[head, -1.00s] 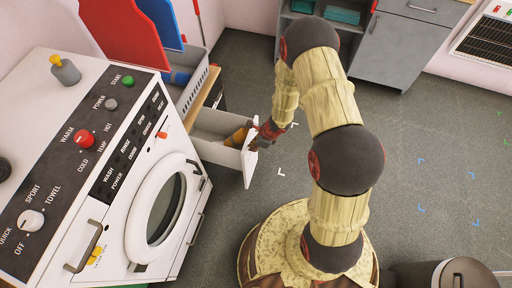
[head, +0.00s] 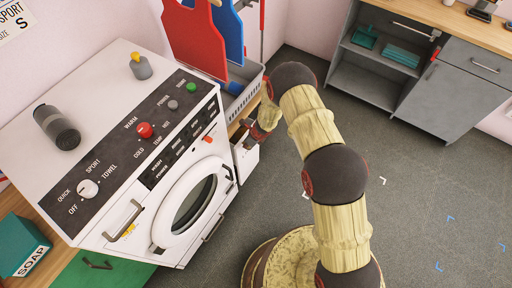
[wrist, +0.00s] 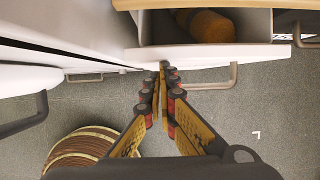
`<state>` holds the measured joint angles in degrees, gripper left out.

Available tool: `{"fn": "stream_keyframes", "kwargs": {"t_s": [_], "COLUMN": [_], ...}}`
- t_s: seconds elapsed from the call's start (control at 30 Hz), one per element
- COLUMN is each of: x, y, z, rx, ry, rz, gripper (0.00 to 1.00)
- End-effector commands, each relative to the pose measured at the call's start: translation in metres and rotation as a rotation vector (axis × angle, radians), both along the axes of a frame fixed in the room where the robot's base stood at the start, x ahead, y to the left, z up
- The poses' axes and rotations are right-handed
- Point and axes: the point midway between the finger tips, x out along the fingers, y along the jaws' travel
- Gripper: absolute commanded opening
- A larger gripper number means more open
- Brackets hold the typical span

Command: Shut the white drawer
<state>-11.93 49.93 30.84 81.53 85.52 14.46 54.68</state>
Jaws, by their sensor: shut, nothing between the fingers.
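The white drawer (head: 247,160) stands partly out, beside the right side of the white washing machine (head: 150,150). In the wrist view, the white drawer's front panel (wrist: 235,52) runs across the upper part, with a grey bar handle (wrist: 231,76) on its outer face. An orange-brown cylindrical object (wrist: 211,26) lies inside the drawer. My gripper (wrist: 163,68) is shut and empty. Its fingertips are at the left part of the drawer front, touching or very close; I cannot tell which. In the head view, my gripper (head: 249,142) is small and partly hidden by the arm.
A grey basket (head: 245,97) stands behind the drawer, below red and blue boards (head: 203,45). A grey cabinet (head: 455,80) with open shelves is at the back right. A SOAP box (head: 22,247) is at the lower left. The grey floor right of my arm is clear.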

Motion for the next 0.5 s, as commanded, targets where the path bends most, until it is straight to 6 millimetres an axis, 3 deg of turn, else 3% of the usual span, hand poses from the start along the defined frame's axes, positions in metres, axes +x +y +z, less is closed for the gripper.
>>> {"fn": "stream_keyframes", "kwargs": {"t_s": [0.2,0.5], "x": [0.012,0.015], "y": [0.016,0.020], "z": [0.001,0.000], "rx": [0.000,0.000], "ry": [-0.001,0.000], "rz": [0.002,0.000], "gripper": [0.00,0.00]}}
